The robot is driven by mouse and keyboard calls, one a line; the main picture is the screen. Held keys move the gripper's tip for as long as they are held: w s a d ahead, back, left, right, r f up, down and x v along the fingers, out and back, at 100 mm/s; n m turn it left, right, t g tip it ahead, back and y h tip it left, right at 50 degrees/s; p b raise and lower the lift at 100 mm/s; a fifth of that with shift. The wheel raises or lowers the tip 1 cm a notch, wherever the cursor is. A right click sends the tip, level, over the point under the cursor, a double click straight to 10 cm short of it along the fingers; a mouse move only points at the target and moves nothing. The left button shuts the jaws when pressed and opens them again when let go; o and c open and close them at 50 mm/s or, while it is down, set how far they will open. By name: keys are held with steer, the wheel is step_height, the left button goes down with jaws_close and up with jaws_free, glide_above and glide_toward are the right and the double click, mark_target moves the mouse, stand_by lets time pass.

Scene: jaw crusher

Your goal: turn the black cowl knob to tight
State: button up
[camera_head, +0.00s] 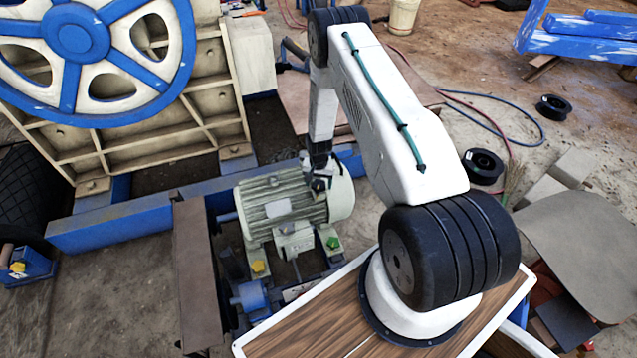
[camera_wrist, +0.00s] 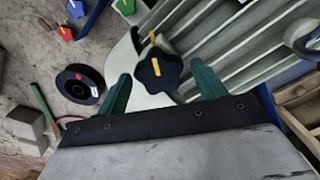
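The black cowl knob (camera_wrist: 150,80) is star-shaped with a yellow pointer bar across its top. It sits at the end of the ribbed pale green motor (camera_wrist: 235,45), which also shows in the head view (camera_head: 290,203). My gripper (camera_wrist: 160,71) is open in the wrist view. Its two green fingers stand apart on either side of the knob, with visible gaps, so they do not appear to grip it. In the head view my gripper (camera_head: 320,172) is over the motor's right end, and the knob is hard to make out there. Tight and loose marks are not legible.
In the wrist view a red knob (camera_wrist: 65,33), a blue knob (camera_wrist: 75,9) and a green knob (camera_wrist: 125,6) are at upper left. A black spool (camera_wrist: 78,85) lies on the floor. The blue-and-cream flywheel (camera_head: 75,35) stands left of the motor.

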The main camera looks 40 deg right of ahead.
mark_target(319, 185)
step_height(319, 185, up, 8)
steer(key=shift+f, duration=0.1)
stand_by(0.6)
stand_by(0.4)
